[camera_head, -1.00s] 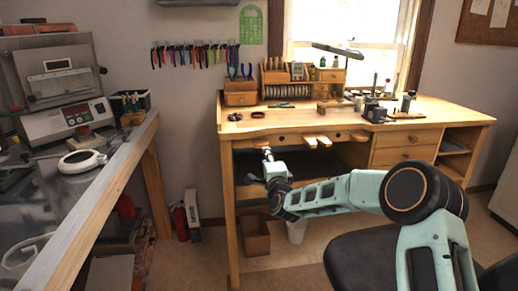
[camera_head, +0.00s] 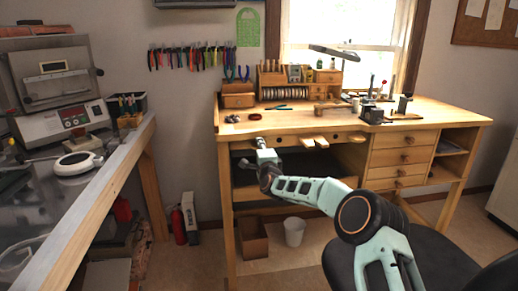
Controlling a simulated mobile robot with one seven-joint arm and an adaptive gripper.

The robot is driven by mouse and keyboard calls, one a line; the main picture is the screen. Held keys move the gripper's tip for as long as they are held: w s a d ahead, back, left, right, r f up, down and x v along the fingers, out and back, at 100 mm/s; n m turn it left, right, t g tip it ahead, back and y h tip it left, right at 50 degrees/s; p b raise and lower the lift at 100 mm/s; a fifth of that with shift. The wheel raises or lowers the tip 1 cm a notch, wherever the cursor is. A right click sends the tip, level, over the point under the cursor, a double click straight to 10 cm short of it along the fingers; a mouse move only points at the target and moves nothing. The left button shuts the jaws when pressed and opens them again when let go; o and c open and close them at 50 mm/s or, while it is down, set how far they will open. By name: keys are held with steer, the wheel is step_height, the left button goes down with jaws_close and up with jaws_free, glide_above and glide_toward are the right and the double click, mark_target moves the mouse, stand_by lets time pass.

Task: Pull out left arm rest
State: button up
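The wooden workbench (camera_head: 270,131) stands by the window. Its left arm rest (camera_head: 253,145) is a small rounded wooden piece at the left of the front edge, partly hidden by my gripper. My gripper (camera_head: 260,142) is at the front of this arm rest, overlapping it in the picture; I cannot tell whether they touch. The fingers are too small to show whether they are open or shut. A similar rest (camera_head: 357,138) is at the right of the front edge, and two wooden bench pins (camera_head: 307,142) are between them.
A dark chair (camera_head: 440,262) is below my arm at the right. The metal-topped table (camera_head: 110,170) fills the left side. A white bin (camera_head: 294,232) and cardboard box (camera_head: 252,240) stand under the bench. Tools and a wooden organizer (camera_head: 285,79) are on the bench.

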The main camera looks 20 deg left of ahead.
steer(key=shift+w+a, duration=0.2)
steer(key=shift+w, duration=0.25)
steer(key=shift+c, duration=0.6)
jaws_close()
